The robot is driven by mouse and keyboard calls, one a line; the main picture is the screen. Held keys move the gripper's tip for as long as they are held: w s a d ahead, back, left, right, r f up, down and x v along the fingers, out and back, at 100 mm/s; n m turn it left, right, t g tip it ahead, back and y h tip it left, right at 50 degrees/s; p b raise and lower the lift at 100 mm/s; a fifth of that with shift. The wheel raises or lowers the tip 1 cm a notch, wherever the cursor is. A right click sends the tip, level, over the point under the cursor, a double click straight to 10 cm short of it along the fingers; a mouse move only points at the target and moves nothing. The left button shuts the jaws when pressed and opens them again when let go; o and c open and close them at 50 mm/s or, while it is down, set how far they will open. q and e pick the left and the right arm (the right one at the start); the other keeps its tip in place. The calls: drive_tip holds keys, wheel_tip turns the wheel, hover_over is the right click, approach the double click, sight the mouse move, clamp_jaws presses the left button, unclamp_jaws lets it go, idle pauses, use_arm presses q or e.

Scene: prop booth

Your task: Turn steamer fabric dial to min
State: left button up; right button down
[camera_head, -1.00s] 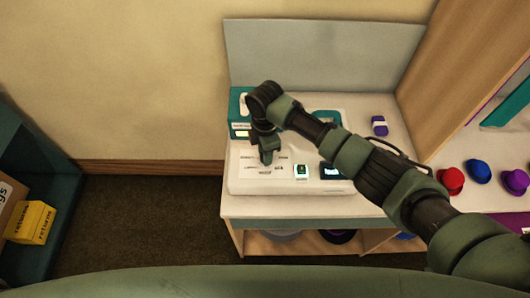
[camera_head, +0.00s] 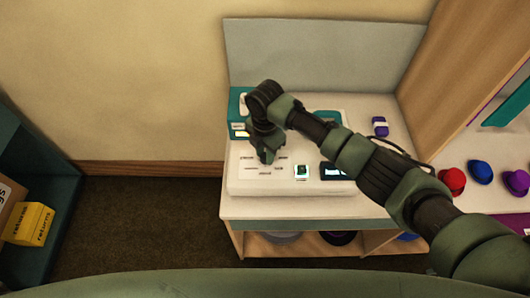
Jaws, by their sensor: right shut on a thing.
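The steamer (camera_head: 240,179) is a white unit with a teal back part, standing on the pale counter at the centre. Its top panel carries small printed labels, a lit square button (camera_head: 302,171) and a dark display (camera_head: 334,171). My right gripper (camera_head: 268,158) points down onto the labelled part of the panel and is shut on the fabric dial, which it hides. The dial's pointer and setting cannot be seen. The labels are too small to read. My left gripper is not in view.
A purple-and-white block (camera_head: 380,126) lies on the counter, right of the steamer. Red (camera_head: 452,181), blue (camera_head: 480,171) and purple (camera_head: 516,182) hats sit farther right. A grey panel (camera_head: 320,60) stands behind. A yellow returns box (camera_head: 30,223) is on the left shelf.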

sight(265, 156)
drive_tip(key=shift+w+r, duration=0.1)
drive_tip(key=c, duration=1.1)
unclamp_jaws()
wheel_tip(265, 156, up, 8)
drive_tip(key=shift+f+b, duration=0.15)
drive_tip(key=shift+b, duration=0.8)
